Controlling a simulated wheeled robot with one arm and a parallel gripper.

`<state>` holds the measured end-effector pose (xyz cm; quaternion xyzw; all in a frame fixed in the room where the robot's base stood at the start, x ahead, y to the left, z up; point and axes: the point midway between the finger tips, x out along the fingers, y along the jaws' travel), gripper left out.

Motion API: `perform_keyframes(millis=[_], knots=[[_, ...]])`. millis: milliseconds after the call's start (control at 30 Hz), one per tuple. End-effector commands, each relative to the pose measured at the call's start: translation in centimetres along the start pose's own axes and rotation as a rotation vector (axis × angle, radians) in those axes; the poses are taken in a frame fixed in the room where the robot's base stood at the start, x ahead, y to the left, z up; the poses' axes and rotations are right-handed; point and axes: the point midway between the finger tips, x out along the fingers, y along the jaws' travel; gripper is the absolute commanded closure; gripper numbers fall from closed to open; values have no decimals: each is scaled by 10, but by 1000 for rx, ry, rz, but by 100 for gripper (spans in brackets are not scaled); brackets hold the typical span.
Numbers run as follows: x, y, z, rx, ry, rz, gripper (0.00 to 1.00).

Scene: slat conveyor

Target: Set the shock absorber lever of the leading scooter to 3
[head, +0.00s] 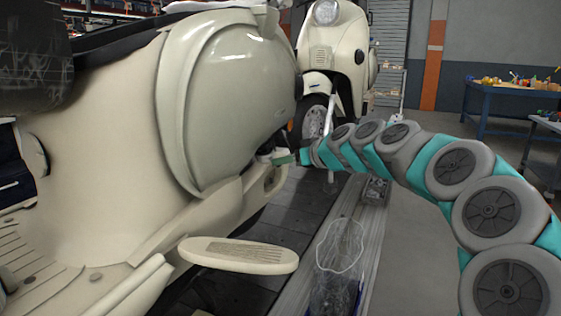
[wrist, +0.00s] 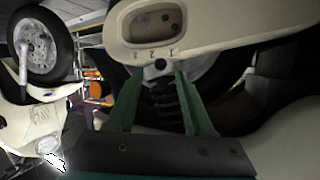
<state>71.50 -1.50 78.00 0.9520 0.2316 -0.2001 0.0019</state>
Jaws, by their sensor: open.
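The near cream scooter (head: 232,95) fills the left of the head view. My gripper (head: 284,159) is at the lower rear of its body, with green fingers. In the wrist view, a small dark lever knob (wrist: 160,65) shows below a cream panel (wrist: 210,30) with small numerals by a recessed slot. The knob is around the middle of the numerals; its exact setting is hard to read. My open gripper (wrist: 158,75) has one finger on either side of the knob, with gaps visible. A dark coiled shock absorber (wrist: 164,98) shows between the fingers.
A second cream scooter (head: 332,50) stands farther back and shows at the left of the wrist view (wrist: 25,125). The footrest pad (head: 240,255) juts out from the near scooter. The conveyor edge rail (head: 350,215) runs alongside.

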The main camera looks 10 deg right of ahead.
Motion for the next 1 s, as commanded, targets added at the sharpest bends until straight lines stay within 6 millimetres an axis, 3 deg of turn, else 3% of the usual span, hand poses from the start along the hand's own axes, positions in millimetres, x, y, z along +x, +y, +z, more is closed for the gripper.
perform_keyframes(millis=[200,567,1000], knots=[[22,-1,0,0,0,-1,48],[26,0,0,0,1,0,49],[26,0,0,0,1,0,99]])
